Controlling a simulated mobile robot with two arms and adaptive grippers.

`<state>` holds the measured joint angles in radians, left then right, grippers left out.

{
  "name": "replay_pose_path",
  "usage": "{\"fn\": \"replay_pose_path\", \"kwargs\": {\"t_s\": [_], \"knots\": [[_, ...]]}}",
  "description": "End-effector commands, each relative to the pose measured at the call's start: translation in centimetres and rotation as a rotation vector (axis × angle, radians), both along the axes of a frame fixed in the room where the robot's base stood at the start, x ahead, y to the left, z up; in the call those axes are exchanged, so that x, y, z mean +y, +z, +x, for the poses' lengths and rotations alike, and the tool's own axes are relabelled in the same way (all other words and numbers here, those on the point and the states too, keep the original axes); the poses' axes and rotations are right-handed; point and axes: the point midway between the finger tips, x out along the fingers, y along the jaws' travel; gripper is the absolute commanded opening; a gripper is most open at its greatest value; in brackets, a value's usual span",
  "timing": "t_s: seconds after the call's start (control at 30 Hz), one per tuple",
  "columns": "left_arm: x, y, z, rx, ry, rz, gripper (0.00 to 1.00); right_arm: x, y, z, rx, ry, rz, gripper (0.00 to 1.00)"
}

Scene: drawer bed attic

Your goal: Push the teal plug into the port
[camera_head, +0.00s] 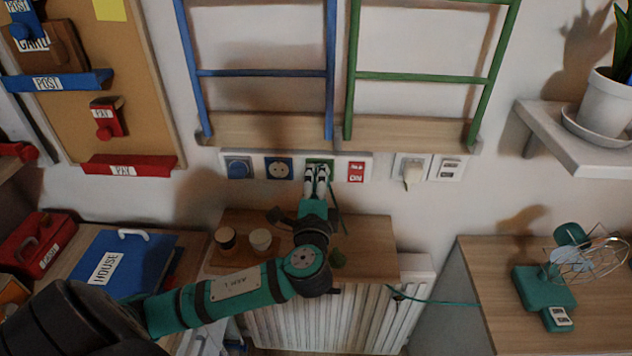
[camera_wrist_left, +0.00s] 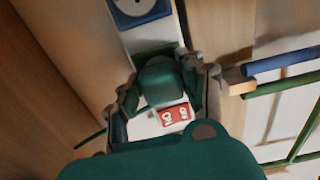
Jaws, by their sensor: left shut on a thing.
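My left gripper (camera_head: 316,174) is at the wall strip, right in front of the green port (camera_head: 320,162). In the left wrist view the gripper (camera_wrist_left: 163,90) is shut on the rounded teal plug (camera_wrist_left: 160,76). The green port (camera_wrist_left: 155,47) shows just beyond the plug in that view. In the head view the fingers mostly hide the plug, and I cannot tell how deep it sits. A thin teal cable (camera_head: 430,300) runs right toward the teal fan (camera_head: 545,288). My right gripper is out of view.
The white strip also holds a blue socket (camera_head: 279,168), a round blue socket (camera_head: 237,168) and a red switch (camera_head: 356,171). A cream plug (camera_head: 411,174) sits to the right. Below, a wooden shelf (camera_head: 370,250) holds two small cups; wall racks (camera_head: 270,72) hang above.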

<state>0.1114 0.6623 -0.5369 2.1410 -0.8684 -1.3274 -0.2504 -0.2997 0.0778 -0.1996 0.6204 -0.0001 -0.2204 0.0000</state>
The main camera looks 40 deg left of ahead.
Motion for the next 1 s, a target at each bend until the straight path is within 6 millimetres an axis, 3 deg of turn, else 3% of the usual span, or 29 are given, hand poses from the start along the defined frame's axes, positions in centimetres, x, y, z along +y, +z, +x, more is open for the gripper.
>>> {"fn": "replay_pose_path", "kwargs": {"t_s": [0.87, 0.9, 1.0], "knots": [[0.52, 0.00, 0.96, -0.001, -0.001, 0.001, 0.11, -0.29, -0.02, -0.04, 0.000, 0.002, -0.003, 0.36], [0.50, 0.00, 0.92, 0.000, -0.001, 0.000, 0.45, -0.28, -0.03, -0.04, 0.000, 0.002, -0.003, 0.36], [0.50, 0.00, 0.92, 0.000, -0.001, 0.000, 0.58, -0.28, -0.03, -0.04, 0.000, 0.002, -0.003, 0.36]]}}
